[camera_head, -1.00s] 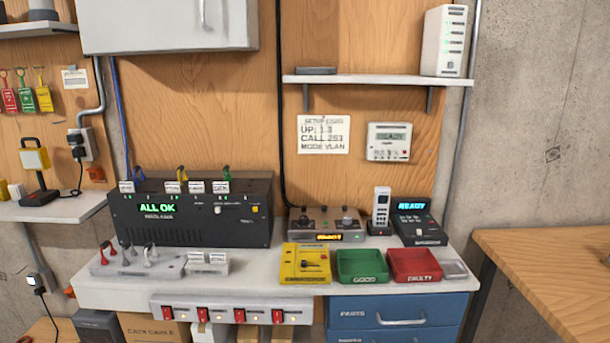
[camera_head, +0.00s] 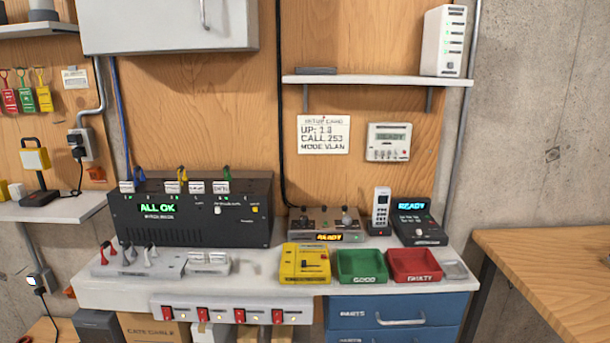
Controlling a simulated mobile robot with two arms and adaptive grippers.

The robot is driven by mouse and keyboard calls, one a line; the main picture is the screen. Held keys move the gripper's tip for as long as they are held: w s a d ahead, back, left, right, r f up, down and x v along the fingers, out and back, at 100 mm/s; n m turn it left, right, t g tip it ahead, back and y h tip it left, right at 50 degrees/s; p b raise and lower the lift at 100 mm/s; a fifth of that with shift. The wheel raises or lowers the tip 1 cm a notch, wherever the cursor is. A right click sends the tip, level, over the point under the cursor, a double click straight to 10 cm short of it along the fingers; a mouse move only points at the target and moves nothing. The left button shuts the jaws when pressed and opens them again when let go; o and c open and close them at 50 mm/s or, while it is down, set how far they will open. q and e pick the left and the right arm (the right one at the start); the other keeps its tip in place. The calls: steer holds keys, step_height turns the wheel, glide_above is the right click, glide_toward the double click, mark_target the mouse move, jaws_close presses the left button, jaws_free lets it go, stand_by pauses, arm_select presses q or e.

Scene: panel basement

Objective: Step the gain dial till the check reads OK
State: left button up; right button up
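A grey metal box (camera_head: 326,224) with several knobs on top stands at the back of the bench. Its amber display (camera_head: 325,238) reads READY. I cannot tell which knob is the gain dial, as the labels are too small. A black unit (camera_head: 195,212) to its left shows ALL OK in green on its display (camera_head: 158,208). A black desk device (camera_head: 417,222) at the right shows READY in blue. A setup card (camera_head: 323,134) on the wall reads UP: 1.3, CALL 253, MODE VLAN. Neither of my grippers is in view.
On the bench (camera_head: 255,270) stand a yellow tester (camera_head: 305,263), a green GOOD tray (camera_head: 362,280), a red FAULTY tray (camera_head: 414,279) and a handset (camera_head: 380,209). A power strip (camera_head: 230,310) with red switches runs along the front edge. A shelf (camera_head: 376,81) hangs above.

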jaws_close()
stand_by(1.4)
